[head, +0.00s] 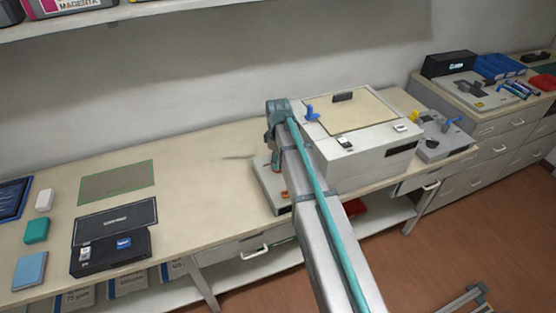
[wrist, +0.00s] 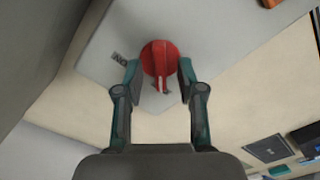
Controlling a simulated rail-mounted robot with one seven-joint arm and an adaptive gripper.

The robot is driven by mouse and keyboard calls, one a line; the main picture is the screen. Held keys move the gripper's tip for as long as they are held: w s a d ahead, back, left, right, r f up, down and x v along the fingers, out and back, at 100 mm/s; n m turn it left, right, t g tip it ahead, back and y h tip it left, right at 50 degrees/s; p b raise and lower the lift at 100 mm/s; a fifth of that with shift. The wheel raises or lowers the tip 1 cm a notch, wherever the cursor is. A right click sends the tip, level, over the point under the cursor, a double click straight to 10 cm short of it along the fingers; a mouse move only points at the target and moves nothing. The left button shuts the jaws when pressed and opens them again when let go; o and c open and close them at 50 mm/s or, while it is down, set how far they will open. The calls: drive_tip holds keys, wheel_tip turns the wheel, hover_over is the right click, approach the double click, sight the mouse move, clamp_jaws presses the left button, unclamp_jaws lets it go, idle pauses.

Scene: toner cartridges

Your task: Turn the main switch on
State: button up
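The main switch is a round red knob (wrist: 160,58) with a raised bar across its face, on a light grey panel (wrist: 225,30). In the wrist view the bar points down the picture, and a small dark label (wrist: 119,59) sits left of the knob. My gripper (wrist: 160,78) is open, with one fingertip on each side of the knob. The fingertips stand apart from the bar; I cannot tell whether they touch the knob's rim. In the head view the grey switch box (head: 268,192) is partly hidden by my arm.
A large white printer-like machine (head: 372,150) stands right of my arm. A black tray box (head: 110,252), a teal block (head: 36,230) and a light blue block (head: 30,270) lie on the bench at left. The bench (head: 200,175) between is mostly clear.

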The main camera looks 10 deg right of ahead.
drive_tip(key=shift+f, duration=0.3)
drive_tip(key=shift+c, duration=0.3)
clamp_jaws()
